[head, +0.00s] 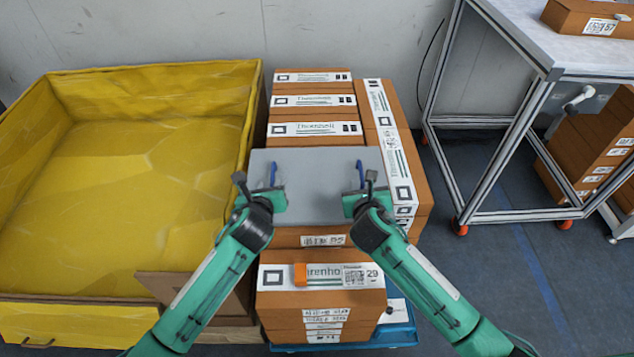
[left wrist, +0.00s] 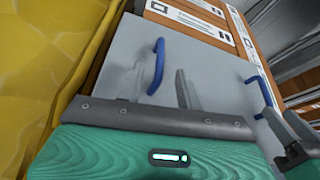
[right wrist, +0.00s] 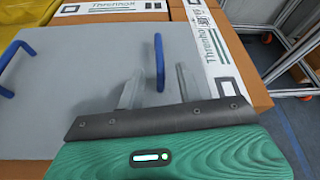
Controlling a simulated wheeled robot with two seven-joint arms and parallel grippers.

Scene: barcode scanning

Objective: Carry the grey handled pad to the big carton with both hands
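The grey pad (head: 316,190) lies flat on top of a stack of brown cartons in the middle of the head view. It has two blue handles, a left one (left wrist: 158,66) and a right one (right wrist: 159,62). My left gripper (head: 271,180) is at the left handle, with a finger visible beside it and a gap between. My right gripper (head: 361,180) is at the right handle, its two fingers apart on either side of it. Neither gripper is seen closed on a handle. The big carton (head: 245,130), yellow inside, stands open at the left.
Labelled brown cartons (head: 312,103) stand behind and right of the pad. More cartons (head: 320,303) are stacked in front on a blue base (head: 398,333). A brown flap (head: 190,288) sticks out at the big carton's near right corner. A metal-framed table (head: 540,45) stands at the right.

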